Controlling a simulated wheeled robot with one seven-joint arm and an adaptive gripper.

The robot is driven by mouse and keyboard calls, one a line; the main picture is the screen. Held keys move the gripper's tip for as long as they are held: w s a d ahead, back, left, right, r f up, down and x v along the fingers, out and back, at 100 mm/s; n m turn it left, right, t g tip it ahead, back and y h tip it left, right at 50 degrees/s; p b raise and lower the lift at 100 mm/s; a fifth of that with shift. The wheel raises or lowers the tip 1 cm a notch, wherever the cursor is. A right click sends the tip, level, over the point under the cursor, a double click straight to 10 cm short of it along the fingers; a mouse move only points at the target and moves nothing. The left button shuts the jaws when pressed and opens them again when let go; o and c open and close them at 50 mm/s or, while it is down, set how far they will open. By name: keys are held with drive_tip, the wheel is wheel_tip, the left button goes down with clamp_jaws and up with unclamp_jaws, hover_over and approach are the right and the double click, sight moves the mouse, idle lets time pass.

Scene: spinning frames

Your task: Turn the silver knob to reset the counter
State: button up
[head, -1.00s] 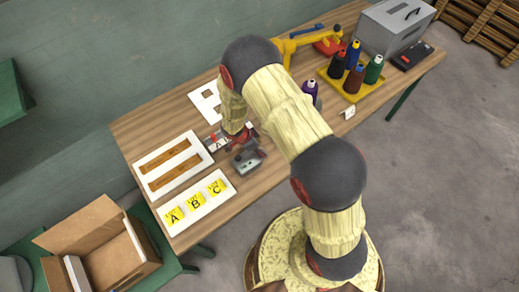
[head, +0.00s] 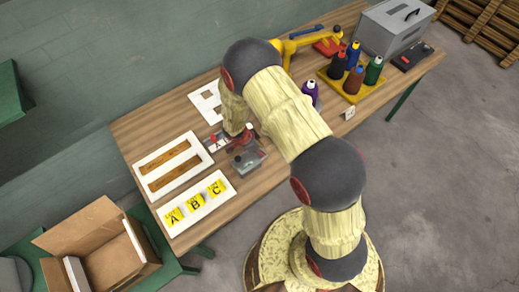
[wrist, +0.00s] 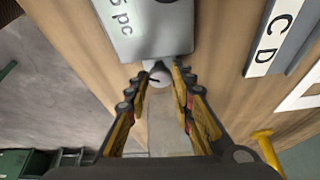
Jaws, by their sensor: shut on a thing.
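The silver knob (wrist: 158,76) sits at the near end of the grey counter box (wrist: 150,32) in the wrist view. The fingers of my gripper (wrist: 161,82) are closed around the knob, one on each side. Part of a printed label ending in "pc" shows on the box. In the head view, the grey counter (head: 249,161) stands on the table below my gripper (head: 240,145). My wrist and fingers hide much of it there, and the knob cannot be made out. The counter's reading is not legible.
A white board with letter cards (head: 198,211) and a white tray with two brown strips (head: 193,150) lie left of the counter. Bottles on a yellow tray (head: 340,93) and a grey metal box (head: 396,24) stand at the right. An open carton (head: 116,262) sits below left.

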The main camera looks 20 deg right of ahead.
clamp_jaws()
drive_tip(key=shift+r+p, duration=0.1)
drive_tip(key=shift+p, duration=0.35)
drive_tip(key=m+g+p, duration=0.1)
drive_tip(key=m+p, duration=0.1)
drive_tip(key=p, duration=0.2)
drive_tip(key=shift+w+r, duration=0.1)
drive_tip(key=shift+r, duration=0.1)
drive_tip(key=m+p, duration=0.2)
drive_tip(key=p, duration=0.1)
drive_tip(key=shift+w+f+g, duration=0.1)
drive_tip(key=shift+w+g, duration=0.05)
drive_tip(key=shift+g, duration=0.25)
drive_tip(key=shift+f+m+g+y+p, duration=0.15)
drive_tip(key=shift+m+g+y+p, duration=0.35)
drive_tip(key=shift+m, duration=1)
drive_tip(key=shift+w, duration=0.1)
drive_tip(key=o, duration=0.9)
unclamp_jaws()
drive_tip(key=shift+o, duration=0.2)
